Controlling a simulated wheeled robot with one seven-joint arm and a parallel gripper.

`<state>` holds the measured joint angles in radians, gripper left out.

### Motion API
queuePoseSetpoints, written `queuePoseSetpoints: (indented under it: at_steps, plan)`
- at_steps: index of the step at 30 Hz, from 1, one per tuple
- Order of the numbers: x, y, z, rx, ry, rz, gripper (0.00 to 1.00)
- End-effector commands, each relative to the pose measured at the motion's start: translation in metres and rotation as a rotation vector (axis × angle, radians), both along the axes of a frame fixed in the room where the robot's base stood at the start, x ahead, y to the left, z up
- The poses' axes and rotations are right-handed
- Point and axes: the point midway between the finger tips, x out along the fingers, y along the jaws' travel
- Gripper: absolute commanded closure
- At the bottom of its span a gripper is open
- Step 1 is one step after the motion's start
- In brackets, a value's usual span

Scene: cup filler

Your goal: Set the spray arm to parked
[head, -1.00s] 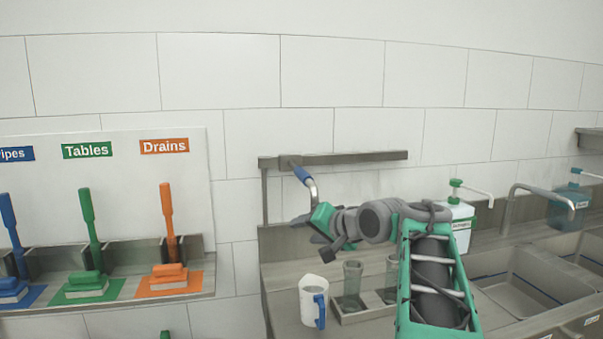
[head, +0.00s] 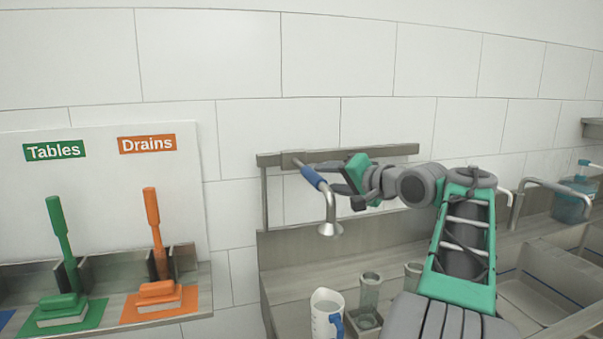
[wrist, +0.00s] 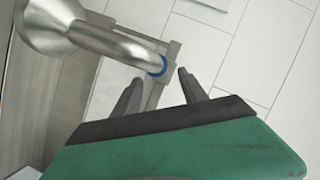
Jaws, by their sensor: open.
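The spray arm (head: 331,207) is a curved metal pipe with a blue grip sleeve (head: 313,178). It joins the left part of the wall rail and slants down to the right, ending in a flared nozzle (head: 329,230) that points down. My gripper (head: 338,178) is open at the right side of the sleeve, close to it; I cannot tell whether they touch. In the wrist view the two fingers (wrist: 160,84) are apart and empty. There the metal pipe (wrist: 115,43) and a blue ring (wrist: 157,66) lie just beyond the fingertips.
A metal rail (head: 385,152) runs along the wall above the counter. A white jug (head: 326,312) with a blue handle and clear cups (head: 369,288) stand below. Sinks (head: 545,290) lie at right. Brushes (head: 153,235) stand on a shelf at left.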

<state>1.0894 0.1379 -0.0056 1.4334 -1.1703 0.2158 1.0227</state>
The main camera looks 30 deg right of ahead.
Motion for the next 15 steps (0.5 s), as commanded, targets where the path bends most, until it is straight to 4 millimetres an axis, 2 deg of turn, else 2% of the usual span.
queuePoseSetpoints:
  at_steps: [5,12,15]
  plan:
    - [0.011,-0.001,-0.002,0.002,0.0,-0.002,0.5]
    - [0.056,0.002,-0.012,0.002,0.002,-0.001,0.5]
    - [0.068,0.003,-0.014,0.0,0.001,-0.003,0.5]
